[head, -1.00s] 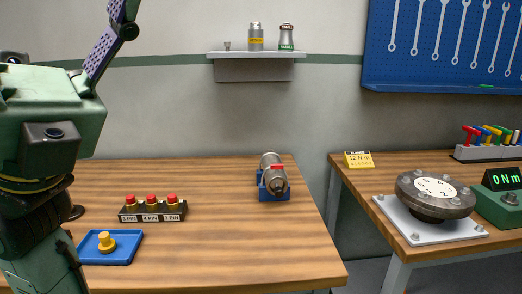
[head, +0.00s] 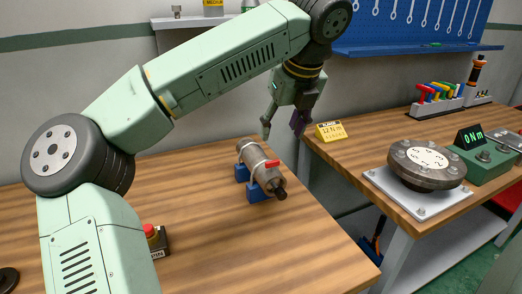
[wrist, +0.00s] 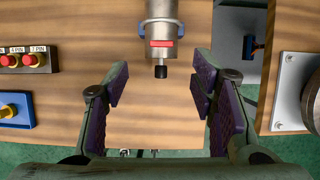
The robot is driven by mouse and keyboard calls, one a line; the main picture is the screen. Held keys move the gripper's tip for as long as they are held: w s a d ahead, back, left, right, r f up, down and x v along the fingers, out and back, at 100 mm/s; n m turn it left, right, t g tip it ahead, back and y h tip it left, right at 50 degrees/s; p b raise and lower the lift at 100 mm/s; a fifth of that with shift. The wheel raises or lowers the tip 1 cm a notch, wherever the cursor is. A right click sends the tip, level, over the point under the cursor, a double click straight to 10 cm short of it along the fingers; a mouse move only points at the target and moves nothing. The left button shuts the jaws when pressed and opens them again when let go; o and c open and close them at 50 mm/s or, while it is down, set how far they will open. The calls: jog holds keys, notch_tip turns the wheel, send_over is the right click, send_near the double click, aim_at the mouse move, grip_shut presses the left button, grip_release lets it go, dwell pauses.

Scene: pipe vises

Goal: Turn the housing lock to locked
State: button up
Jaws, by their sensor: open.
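The housing is a grey metal cylinder (head: 255,160) lying in a blue cradle (head: 257,194) near the right edge of the left bench. A red piece (head: 272,163), perhaps the housing lock, sits across its near end, with a dark nub (head: 280,194) sticking out. My gripper (head: 282,126) is open and empty, pointing down above and beyond the housing in the head view. In the wrist view the cylinder (wrist: 161,12), red piece (wrist: 162,43) and nub (wrist: 160,71) lie centred ahead of the open fingers (wrist: 160,88), apart from them. Any lock marking is too small to read.
Red buttons (head: 150,231) are partly hidden behind my arm. A yellow 12 Nm sign (head: 331,131), a round flange on a white plate (head: 376,187) and a green meter (head: 482,160) stand on the right bench. The bench around the housing is clear.

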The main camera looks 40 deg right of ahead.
aim_at(272, 161)
jog(key=p+x, duration=0.2)
jog(key=x, duration=0.8)
jog(key=shift+f+p, duration=0.3)
jog(key=shift+p, duration=0.1)
jog(key=shift+c, duration=0.6)
jog(key=c, duration=1)
